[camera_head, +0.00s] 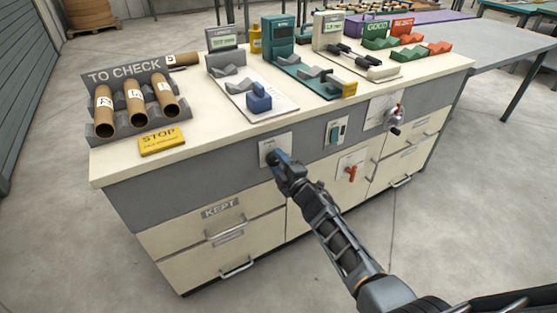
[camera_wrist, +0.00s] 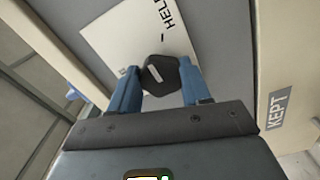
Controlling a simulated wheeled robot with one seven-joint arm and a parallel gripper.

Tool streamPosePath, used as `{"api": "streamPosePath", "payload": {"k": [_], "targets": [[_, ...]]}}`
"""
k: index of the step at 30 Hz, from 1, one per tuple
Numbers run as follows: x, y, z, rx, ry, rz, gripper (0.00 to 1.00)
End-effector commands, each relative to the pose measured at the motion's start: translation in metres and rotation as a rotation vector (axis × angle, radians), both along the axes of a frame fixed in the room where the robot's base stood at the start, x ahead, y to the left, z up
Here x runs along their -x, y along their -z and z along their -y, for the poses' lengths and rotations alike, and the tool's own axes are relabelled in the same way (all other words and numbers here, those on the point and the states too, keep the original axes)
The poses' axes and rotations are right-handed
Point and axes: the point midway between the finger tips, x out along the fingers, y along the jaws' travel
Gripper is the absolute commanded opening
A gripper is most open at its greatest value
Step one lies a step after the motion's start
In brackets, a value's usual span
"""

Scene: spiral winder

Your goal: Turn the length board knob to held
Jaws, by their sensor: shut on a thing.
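The length board knob (camera_wrist: 160,74) is a dark, many-sided knob with a pale pointer line, on a white plate (camera_wrist: 118,32) fixed to the grey front panel. The plate carries a word beginning "HEL", with a small tick mark near it; the rest of the word is cut off or hidden. My gripper (camera_wrist: 156,88) has its blue fingers on either side of the knob and is shut on it. In the head view, my gripper (camera_head: 279,158) is at the plate (camera_head: 272,144) on the cabinet front, and it hides the knob there.
A switch plate (camera_head: 338,130), a red handle (camera_head: 351,172) and a crank (camera_head: 394,120) are to the right on the front. A drawer labelled KEPT (camera_head: 221,211) is below left. Cardboard tubes (camera_head: 135,107), a yellow STOP sign (camera_head: 162,141) and measuring devices (camera_head: 224,62) stand on top.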

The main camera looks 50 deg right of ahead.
Motion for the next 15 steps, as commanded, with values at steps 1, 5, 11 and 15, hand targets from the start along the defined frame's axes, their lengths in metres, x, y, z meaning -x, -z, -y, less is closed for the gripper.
{"api": "streamPosePath", "payload": {"k": [1,5,11,15], "targets": [[0.0008,-0.0002,0.0005,-0.044,0.002,0.009,0.17],[0.0007,0.0008,0.0,-0.161,0.002,0.042,0.17],[0.0008,0.0017,0.0,-0.32,0.002,0.089,0.17],[0.0007,0.0022,0.0,-0.408,0.003,0.114,0.17]]}}
